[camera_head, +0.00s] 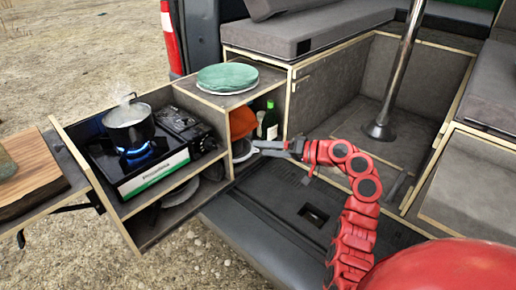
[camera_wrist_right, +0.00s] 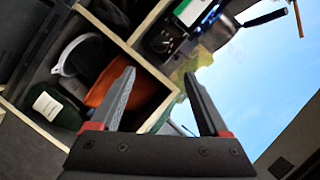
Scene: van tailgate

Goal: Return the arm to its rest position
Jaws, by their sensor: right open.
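My right arm (camera_head: 358,200) is red and reaches in from the lower right in the head view. Its gripper (camera_head: 262,147) points left, in front of the shelf compartment with the bottle. In the right wrist view the two dark fingers of the right gripper (camera_wrist_right: 157,95) are spread apart with nothing between them. Behind them are an orange object (camera_wrist_right: 118,95) and a green bottle (camera_wrist_right: 58,108) inside the compartment. My left gripper does not show in either view.
A pot (camera_head: 128,124) steams on a lit gas stove (camera_head: 140,160) on the pull-out kitchen unit. A green plate stack (camera_head: 228,77) sits on the upper shelf. A metal pole (camera_head: 398,70) stands right of the arm. A wooden board (camera_head: 28,172) lies at the left.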

